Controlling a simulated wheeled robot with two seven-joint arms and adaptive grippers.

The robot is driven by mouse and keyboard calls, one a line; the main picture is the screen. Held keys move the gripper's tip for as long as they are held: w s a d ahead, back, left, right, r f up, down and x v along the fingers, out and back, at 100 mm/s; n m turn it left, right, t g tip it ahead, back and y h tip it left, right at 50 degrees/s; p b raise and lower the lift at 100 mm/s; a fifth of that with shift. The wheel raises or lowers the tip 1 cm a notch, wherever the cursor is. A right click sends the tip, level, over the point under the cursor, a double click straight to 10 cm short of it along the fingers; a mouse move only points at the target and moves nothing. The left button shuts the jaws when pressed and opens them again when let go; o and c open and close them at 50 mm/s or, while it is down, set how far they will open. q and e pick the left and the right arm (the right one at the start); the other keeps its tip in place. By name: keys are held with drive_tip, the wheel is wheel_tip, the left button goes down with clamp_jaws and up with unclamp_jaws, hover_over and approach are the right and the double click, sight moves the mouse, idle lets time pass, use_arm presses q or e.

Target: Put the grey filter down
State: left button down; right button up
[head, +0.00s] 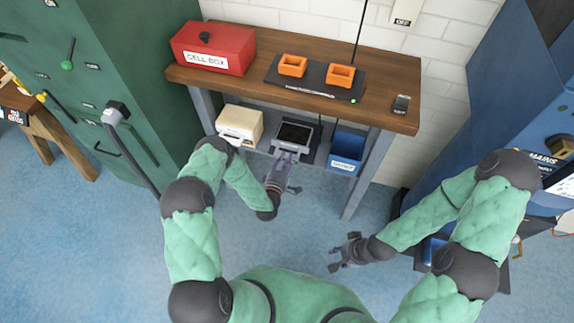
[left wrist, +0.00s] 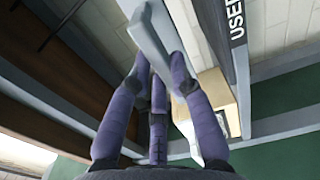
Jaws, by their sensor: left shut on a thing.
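In the left wrist view, the left fingers (left wrist: 160,70) close around the filter (left wrist: 152,32), seen as a pale grey slab. Whether the filter touches the shelf is hidden. My right gripper (head: 346,251) is open and empty above the floor, right of the left gripper and away from the bench.
A beige box (head: 240,124) stands left of the filter on the lower shelf (head: 268,142). A blue labelled bin (head: 347,147) stands right of it. Above, the wooden benchtop (head: 250,83) holds a red cell box (head: 213,48) and a black charger with orange blocks (head: 341,75).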

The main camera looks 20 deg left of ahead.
use_arm(q)
drive_tip(key=f, duration=0.1)
drive_tip(key=f+b, duration=0.1)
drive_tip(key=f, duration=0.1)
drive_tip(key=shift+w+d+f+b, duration=0.2)
drive_tip(key=shift+w+f+b, duration=0.1)
drive_tip(key=shift+f+b, duration=0.1)
drive_tip(key=shift+f, duration=0.1)
drive_tip(key=c, duration=1.1)
unclamp_jaws()
